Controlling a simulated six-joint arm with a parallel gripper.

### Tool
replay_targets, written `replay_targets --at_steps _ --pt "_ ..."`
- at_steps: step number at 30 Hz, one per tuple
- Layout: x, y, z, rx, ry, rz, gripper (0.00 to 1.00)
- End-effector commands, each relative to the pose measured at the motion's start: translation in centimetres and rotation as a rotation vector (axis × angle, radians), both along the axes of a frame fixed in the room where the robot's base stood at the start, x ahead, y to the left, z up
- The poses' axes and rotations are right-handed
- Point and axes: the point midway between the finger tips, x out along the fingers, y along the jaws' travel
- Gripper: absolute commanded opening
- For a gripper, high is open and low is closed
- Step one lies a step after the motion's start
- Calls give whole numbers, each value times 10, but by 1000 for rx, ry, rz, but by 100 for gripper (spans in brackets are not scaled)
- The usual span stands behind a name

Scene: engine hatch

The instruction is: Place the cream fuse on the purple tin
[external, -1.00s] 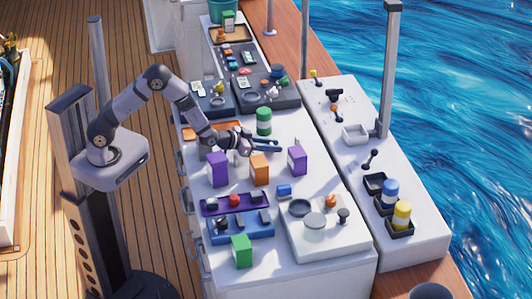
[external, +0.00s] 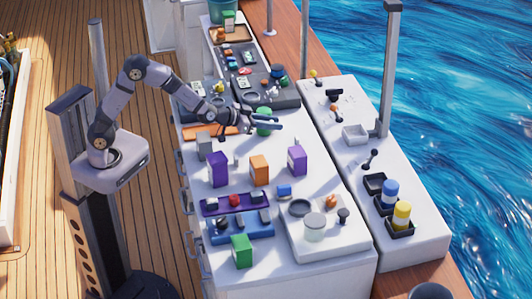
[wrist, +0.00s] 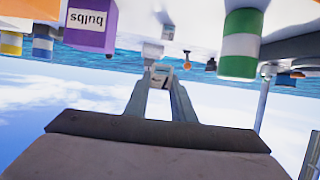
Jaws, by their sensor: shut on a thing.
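My gripper (external: 276,122) is shut and stretched out level above the bench, by the green-and-white can. In the wrist view its fingers meet around a small pale piece (wrist: 160,76), which looks like the cream fuse. It is too small to make out in the external view. One purple tin (external: 217,169) stands left of the orange box, and another purple tin (external: 297,160) stands to its right. A purple tin marked "bulbs" (wrist: 90,26) shows upside down at the wrist view's upper left. My gripper is apart from both purple tins.
The green-and-white can (external: 264,127) is partly hidden by my gripper and shows in the wrist view (wrist: 241,44). An orange box (external: 259,170) stands between the purple tins. A grey box (external: 205,146) stands behind the left tin. Purple and blue trays (external: 242,237) lie toward the front.

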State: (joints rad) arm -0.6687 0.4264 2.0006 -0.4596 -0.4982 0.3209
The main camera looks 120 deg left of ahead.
Motion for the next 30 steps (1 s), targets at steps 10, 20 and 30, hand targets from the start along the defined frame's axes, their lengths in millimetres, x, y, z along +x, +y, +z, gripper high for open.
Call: replay_targets --at_steps 10,20,30 --pt "13 -14 8 1 -1 -32 2" --pt "80 -103 57 1 -3 -215 2" --pt "131 -251 112 -1 0 -461 2"
